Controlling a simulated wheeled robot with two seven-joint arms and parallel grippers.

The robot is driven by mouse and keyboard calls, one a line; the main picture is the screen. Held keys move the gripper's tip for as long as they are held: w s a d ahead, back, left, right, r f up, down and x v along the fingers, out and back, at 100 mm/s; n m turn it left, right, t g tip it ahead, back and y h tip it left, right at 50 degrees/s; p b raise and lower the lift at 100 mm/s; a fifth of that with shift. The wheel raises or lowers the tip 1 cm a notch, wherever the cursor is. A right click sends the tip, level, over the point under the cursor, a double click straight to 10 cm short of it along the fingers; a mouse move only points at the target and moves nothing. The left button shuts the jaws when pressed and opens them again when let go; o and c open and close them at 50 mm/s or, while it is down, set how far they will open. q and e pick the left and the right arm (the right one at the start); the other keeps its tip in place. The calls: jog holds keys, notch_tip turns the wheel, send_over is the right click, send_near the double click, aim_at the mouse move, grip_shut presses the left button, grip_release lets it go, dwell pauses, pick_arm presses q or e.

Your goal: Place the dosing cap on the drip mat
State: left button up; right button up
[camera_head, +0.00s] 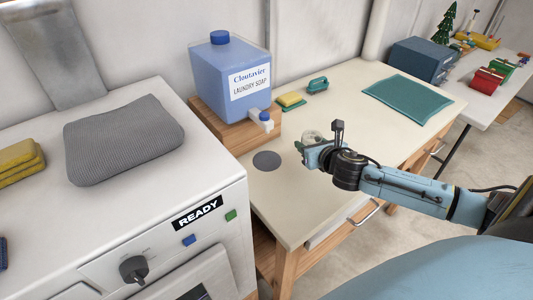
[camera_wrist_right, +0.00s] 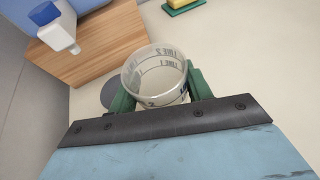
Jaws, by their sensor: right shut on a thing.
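The dosing cap (camera_wrist_right: 155,75) is a clear cup with line marks, upright between the green fingers of my right gripper (camera_wrist_right: 160,92). The gripper is shut on it. In the head view my right gripper (camera_head: 308,150) is over the table, to the right of the drip mat, and the cap is small and hard to make out. The drip mat (camera_head: 267,160) is a flat dark grey disc on the table, bare on top. In the wrist view the mat (camera_wrist_right: 108,94) shows partly, left of the cap, with the rest hidden by the gripper. My left gripper is not in view.
A blue soap jug (camera_head: 230,80) with a spout stands on a wooden block (camera_head: 222,128) behind the mat. A yellow sponge (camera_head: 290,99) and a green scrub brush (camera_head: 318,85) lie farther back. The white washer (camera_head: 205,190) stands left. The table (camera_head: 300,200) is clear in front.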

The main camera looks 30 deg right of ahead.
send_over(267, 160)
jog(key=shift+s+d, duration=0.1)
notch_tip(267, 160, down, 2)
jog(key=shift+f, duration=0.2)
notch_tip(267, 160, down, 4)
jog(key=shift+b, duration=0.7)
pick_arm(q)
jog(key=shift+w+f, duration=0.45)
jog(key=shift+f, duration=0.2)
pick_arm(e)
jog(key=shift+f, duration=0.35)
jog(key=shift+f, duration=0.15)
jog(key=o, duration=0.9)
jog(key=shift+o, duration=0.2)
